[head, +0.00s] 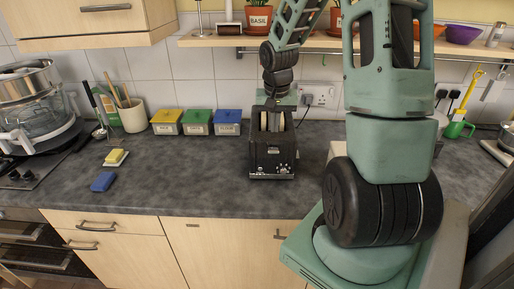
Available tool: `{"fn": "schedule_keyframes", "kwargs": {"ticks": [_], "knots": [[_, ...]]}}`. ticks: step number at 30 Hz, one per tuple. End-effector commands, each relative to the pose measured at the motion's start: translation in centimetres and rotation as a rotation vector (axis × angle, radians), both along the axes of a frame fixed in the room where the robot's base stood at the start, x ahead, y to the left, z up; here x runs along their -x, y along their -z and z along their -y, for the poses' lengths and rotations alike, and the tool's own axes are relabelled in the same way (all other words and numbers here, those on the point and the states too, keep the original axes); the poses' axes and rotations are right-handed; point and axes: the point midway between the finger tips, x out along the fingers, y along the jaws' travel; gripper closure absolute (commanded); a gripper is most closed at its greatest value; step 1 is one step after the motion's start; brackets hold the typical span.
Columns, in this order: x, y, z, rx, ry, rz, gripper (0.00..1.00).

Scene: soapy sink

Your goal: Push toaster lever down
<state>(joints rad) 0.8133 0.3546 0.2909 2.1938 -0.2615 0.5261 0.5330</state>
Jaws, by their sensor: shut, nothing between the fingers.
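My gripper (280,98) is over the back part of the toaster's top, pointing down. Its fingers are small and mostly hidden by the toaster and my wrist. It is shut and holds nothing. I cannot make out the lever, nor whether my gripper touches the toaster.
Yellow, green and blue lidded boxes (196,122) stand left of the toaster. A wooden shelf (225,41) with potted plants runs above. The front counter is clear.

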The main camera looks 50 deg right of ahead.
Motion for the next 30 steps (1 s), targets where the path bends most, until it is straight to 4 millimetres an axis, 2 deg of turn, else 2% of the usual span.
{"fn": "schedule_keyframes", "kwargs": {"ticks": [11, 16, 30], "knots": [[0.1, 0.1, 0.2, 0.0, 0.006, 0.0, 1.0], [0.0, 0.8, 0.2, 0.0, 0.005, 0.0, 1.0], [-0.3, 6.2, 0.6, 0.0, 0.004, 0.0, 1.0]]}}
